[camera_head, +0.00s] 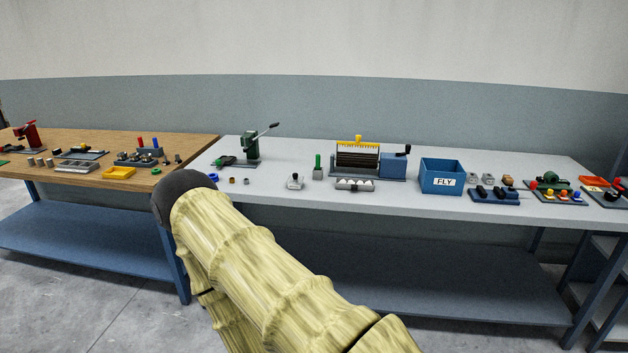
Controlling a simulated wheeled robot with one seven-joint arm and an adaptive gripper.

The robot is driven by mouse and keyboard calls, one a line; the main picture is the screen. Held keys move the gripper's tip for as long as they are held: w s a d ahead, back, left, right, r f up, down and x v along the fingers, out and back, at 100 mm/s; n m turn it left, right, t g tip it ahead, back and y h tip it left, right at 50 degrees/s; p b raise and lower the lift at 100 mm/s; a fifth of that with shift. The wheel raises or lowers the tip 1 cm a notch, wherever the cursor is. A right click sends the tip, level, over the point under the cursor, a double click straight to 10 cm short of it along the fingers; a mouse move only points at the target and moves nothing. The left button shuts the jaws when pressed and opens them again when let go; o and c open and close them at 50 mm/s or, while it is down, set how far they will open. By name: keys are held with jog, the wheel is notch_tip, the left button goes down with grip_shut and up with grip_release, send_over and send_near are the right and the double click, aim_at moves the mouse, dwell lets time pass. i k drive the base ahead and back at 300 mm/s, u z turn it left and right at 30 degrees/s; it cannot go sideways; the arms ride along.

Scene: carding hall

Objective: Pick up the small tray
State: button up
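A small shallow yellow tray (118,173) lies on the front part of the wooden bench at the left and looks empty. My gripper is not in view.
The wooden bench (190,145) and the grey-topped bench (400,203) meet near my arm's dark joint. Beside the yellow tray are a grey slotted block (78,167) and small metal cylinders. A blue FLY bin (442,177) and a roller machine (358,160) stand on the grey bench.

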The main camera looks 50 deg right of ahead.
aim_at(355, 186)
jog(key=u, duration=0.05)
jog(key=i, duration=1.7)
jog(key=z, duration=0.95)
jog(key=i, duration=0.9)
jog(key=z, duration=0.9)
